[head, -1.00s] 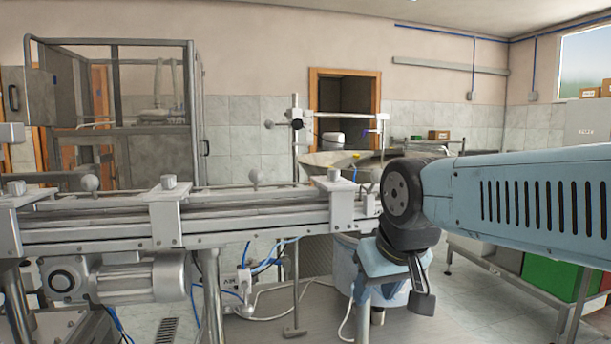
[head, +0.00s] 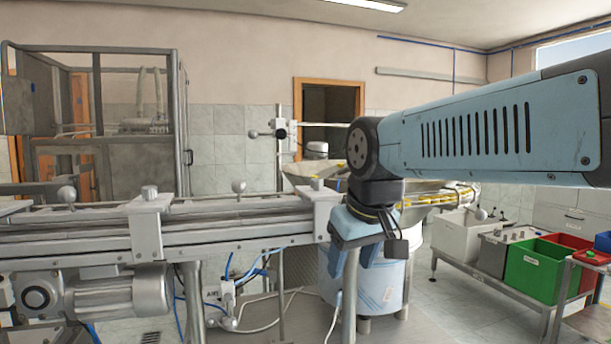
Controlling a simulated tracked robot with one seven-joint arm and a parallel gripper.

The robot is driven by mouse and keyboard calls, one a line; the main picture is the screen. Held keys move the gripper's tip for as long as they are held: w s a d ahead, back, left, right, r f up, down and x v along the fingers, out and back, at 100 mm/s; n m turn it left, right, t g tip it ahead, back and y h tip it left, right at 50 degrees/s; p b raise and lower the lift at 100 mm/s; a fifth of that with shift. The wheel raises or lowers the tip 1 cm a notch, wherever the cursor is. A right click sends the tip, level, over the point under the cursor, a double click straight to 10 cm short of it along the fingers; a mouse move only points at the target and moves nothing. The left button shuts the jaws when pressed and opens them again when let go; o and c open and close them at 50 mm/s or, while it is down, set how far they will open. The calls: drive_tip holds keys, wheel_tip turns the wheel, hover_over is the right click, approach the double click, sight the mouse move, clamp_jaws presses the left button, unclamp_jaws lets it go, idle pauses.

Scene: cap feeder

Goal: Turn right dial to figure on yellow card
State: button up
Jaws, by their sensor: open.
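I cannot make out the right dial or the yellow card. A small grey box (head: 500,253) with knob-like parts on top stands on the low bench at the right; the parts are too small to tell as dials. My gripper (head: 352,258) hangs from the end of my light-blue arm, pointing down in front of the feeder drum. It is open, and I see nothing between its fingers. My arm hides part of the feeder bowl.
A conveyor (head: 90,240) runs along the left. The feeder bowl (head: 440,195) with yellow caps sits above a pale drum (head: 385,290). Green (head: 535,272) and red (head: 578,250) bins stand on the bench at right. Floor between is clear.

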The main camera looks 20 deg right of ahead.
drive_tip(key=w+r+n+g, duration=0.1)
drive_tip(key=w+r+n, duration=0.2)
drive_tip(key=w+r, duration=0.4)
drive_tip(key=w+r+n+g, duration=0.2)
drive_tip(key=w+r, duration=0.3)
drive_tip(key=r, duration=0.5)
wheel_tip(320, 180, up, 8)
drive_tip(key=r+n+g, duration=0.1)
drive_tip(key=n+g, duration=0.1)
drive_tip(key=n, duration=0.3)
hover_over(317, 183)
drive_tip(key=w, duration=0.2)
drive_tip(key=f, duration=1.4)
drive_tip(key=shift+s+d+f, duration=0.1)
drive_tip(key=shift+s, duration=0.1)
drive_tip(key=shift+c, duration=0.5)
clamp_jaws()
drive_tip(key=shift+m, duration=0.3)
